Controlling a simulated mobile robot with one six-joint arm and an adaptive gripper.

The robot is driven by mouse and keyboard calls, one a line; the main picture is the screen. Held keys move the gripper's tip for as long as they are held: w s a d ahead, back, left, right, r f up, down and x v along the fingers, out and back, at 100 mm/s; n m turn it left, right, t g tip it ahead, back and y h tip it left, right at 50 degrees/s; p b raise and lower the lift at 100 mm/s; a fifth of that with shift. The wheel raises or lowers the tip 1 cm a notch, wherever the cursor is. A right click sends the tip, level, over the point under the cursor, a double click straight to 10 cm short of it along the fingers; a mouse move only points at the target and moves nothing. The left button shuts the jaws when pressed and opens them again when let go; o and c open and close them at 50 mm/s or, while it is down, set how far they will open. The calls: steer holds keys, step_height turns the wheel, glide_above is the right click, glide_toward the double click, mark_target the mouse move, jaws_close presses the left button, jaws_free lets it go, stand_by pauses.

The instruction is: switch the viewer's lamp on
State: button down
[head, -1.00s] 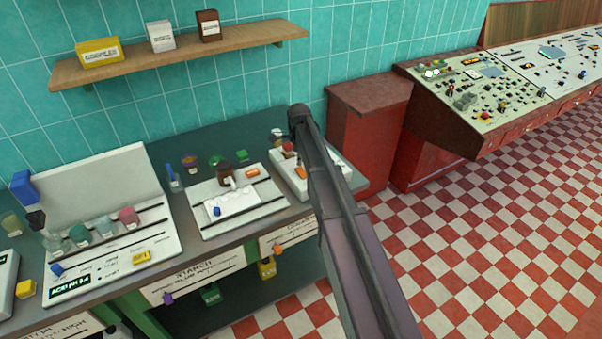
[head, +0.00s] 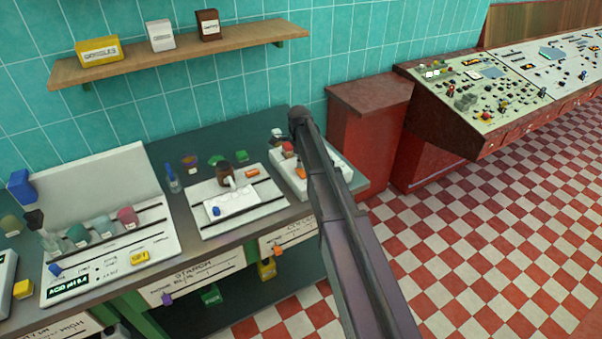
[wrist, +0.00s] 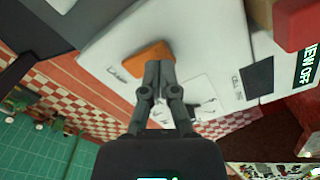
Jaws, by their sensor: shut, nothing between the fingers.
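The viewer (head: 345,182) is a white panel at the right end of the bench, partly hidden behind my arm in the head view. In the wrist view its white face (wrist: 200,40) carries an orange switch (wrist: 147,56) with handwriting beside it. A dark display (wrist: 306,66) at the right edge reads "VIEW OFF", its first letter partly cut off. My gripper (wrist: 159,66) is shut and empty, with its fingertips right at the edge of the orange switch. I cannot tell whether they touch it. In the head view the fingers are hidden by my arm.
A red block (wrist: 296,22) and a dark square marked "CELL" (wrist: 257,78) are on the viewer near the display. Left of it on the bench are another white panel (head: 265,208) and small bottles. A red cabinet (head: 365,135) stands to the right, with open checkered floor.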

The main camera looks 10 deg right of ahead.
steer(key=shift+f+b, duration=0.65)
steer(key=shift+f, duration=0.05)
stand_by(0.5)
steer(key=shift+r, duration=0.2)
steer(key=shift+r+p, duration=3.35)
steer(key=shift+p, duration=0.15)
steer(key=shift+s, duration=0.15)
steer(key=s+n, duration=2)
steer(key=s, duration=0.9)
steer(key=shift+w, duration=0.1)
